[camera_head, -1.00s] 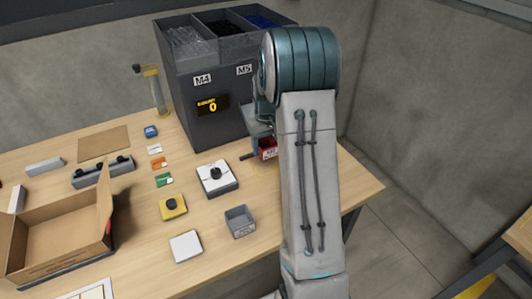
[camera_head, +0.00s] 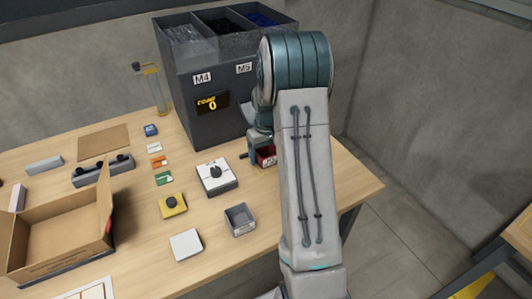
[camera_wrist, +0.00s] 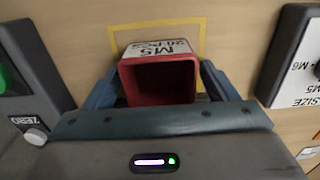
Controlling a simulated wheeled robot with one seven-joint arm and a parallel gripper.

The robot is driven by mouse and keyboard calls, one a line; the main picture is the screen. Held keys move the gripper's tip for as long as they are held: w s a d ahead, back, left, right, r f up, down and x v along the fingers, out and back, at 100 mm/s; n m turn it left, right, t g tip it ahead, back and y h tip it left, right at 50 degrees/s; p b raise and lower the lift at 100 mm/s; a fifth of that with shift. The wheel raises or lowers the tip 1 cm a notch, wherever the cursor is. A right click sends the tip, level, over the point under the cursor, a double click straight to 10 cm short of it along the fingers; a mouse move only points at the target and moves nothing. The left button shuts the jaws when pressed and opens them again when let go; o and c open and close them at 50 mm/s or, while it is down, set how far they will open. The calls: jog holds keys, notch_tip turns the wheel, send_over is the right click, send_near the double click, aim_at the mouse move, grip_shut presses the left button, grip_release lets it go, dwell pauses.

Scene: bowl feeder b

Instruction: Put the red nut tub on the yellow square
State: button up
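The red nut tub (camera_wrist: 160,80) is between the two blue fingers of my gripper (camera_wrist: 160,85) in the wrist view. Its white label reads M5 20 PCS and its open top faces the camera. The fingers lie against its two sides. The yellow square (camera_wrist: 155,25) is an outline on the table, showing behind and beside the tub; the tub covers part of it. Whether the tub's base touches the table is hard to tell. In the head view the tub (camera_head: 266,156) shows low beside my arm, which hides part of it.
The dark M4/M5 feeder (camera_head: 208,125) stands behind the tub. A white block with a black knob (camera_head: 215,188) and a grey open bin (camera_head: 240,220) are nearby on the left and front. An open cardboard box (camera_head: 60,240) is at the left.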

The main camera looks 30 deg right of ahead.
notch_tip(320, 180, up, 12)
jog(key=s+a+r+t, duration=0.1)
jog(key=s+a+r, duration=0.6)
jog(key=s+a, duration=0.4)
jog(key=s+a+f+t, duration=0.1)
jog(key=s+a, duration=0.1)
jog(key=s, duration=0.5)
jog(key=s+a, duration=0.2)
jog(key=s, duration=0.5)
jog(key=shift+s+a+f+m+t, duration=0.15)
jog(key=shift+a+f+m+t, duration=0.15)
jog(key=shift+a+f+t, duration=0.1)
